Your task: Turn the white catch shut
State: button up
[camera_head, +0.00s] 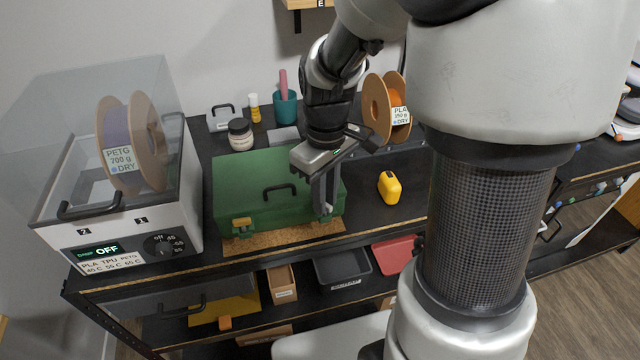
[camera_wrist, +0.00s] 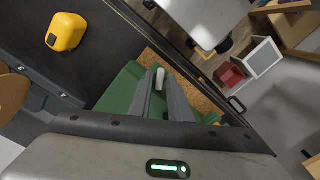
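The green case (camera_head: 262,183) lies on the workbench with its lid down and its dark handle on top. A yellow catch (camera_head: 241,226) sits at the left of its front edge. The white catch (camera_head: 326,218) is at the right of the front edge, mostly hidden by my fingers in the head view. In the wrist view the white catch (camera_wrist: 160,78) shows as a small pale upright piece between my fingertips. My gripper (camera_wrist: 160,84) points down at it, its fingers a little apart. I cannot tell whether they touch the catch.
A filament dryer (camera_head: 125,215) stands left of the case. A yellow tool (camera_head: 389,187) lies to the right, and an orange spool (camera_head: 387,108) stands behind. A jar (camera_head: 240,134) and teal cup (camera_head: 286,107) are at the back. Trays sit on the shelf below.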

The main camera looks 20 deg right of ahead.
grip_shut()
jog(key=shift+n, duration=0.4)
jog(key=n, duration=0.4)
jog(key=shift+r, duration=0.1)
jog(key=n+p, duration=0.1)
jog(key=n, duration=0.5)
jog(key=shift+n, duration=0.4)
grip_release()
